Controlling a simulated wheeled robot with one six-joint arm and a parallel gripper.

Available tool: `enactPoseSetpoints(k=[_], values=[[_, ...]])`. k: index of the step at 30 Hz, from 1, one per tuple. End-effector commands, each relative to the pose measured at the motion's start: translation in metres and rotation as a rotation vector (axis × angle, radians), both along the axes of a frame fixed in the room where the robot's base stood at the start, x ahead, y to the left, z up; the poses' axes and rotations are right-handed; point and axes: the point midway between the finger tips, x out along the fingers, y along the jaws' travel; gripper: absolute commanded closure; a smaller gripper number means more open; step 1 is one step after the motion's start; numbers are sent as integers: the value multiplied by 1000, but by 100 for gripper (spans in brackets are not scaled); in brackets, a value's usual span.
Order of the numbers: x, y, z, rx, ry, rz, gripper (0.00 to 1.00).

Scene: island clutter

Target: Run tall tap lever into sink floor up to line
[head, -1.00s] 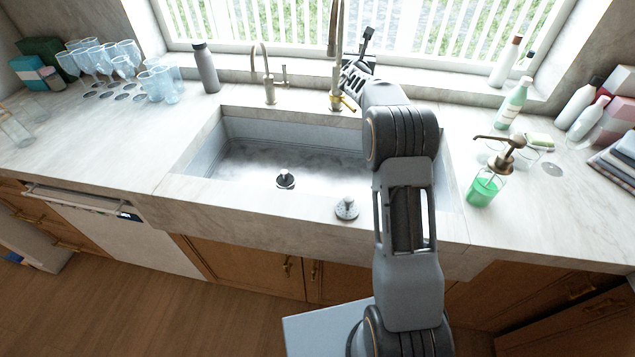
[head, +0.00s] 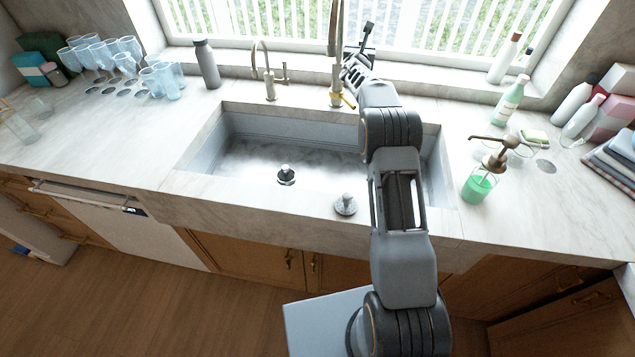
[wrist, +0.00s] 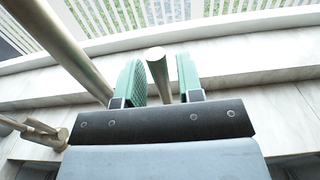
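The tall tap (head: 335,62) rises behind the sink, and its pipe slants across the left of the wrist view (wrist: 62,45). Its brass lever (head: 349,101) is low at its right side in the head view. In the wrist view a round-ended metal rod, seemingly this lever (wrist: 157,62), stands between the green finger pads of my gripper (wrist: 160,80), with a gap on each side. My gripper is open; in the head view it (head: 353,72) is beside the tall tap. The sink (head: 250,130) has a grey, mottled floor; I cannot make out a line or water level.
A shorter tap (head: 268,75) and a grey bottle (head: 206,64) stand left of the tall tap. A dark stopper (head: 286,175) is in the sink, and another (head: 345,205) is on the front rim. Glasses (head: 125,63) crowd the left; a soap dispenser (head: 479,184) stands right.

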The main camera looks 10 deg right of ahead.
Motion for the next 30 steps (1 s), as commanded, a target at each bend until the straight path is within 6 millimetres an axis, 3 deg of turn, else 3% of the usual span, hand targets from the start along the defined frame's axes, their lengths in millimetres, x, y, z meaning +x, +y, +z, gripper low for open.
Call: enactPoseSetpoints(k=[10,30], values=[[0,0,0,0,0,0,99],[-2,1,-3,-10,-24,0,100]])
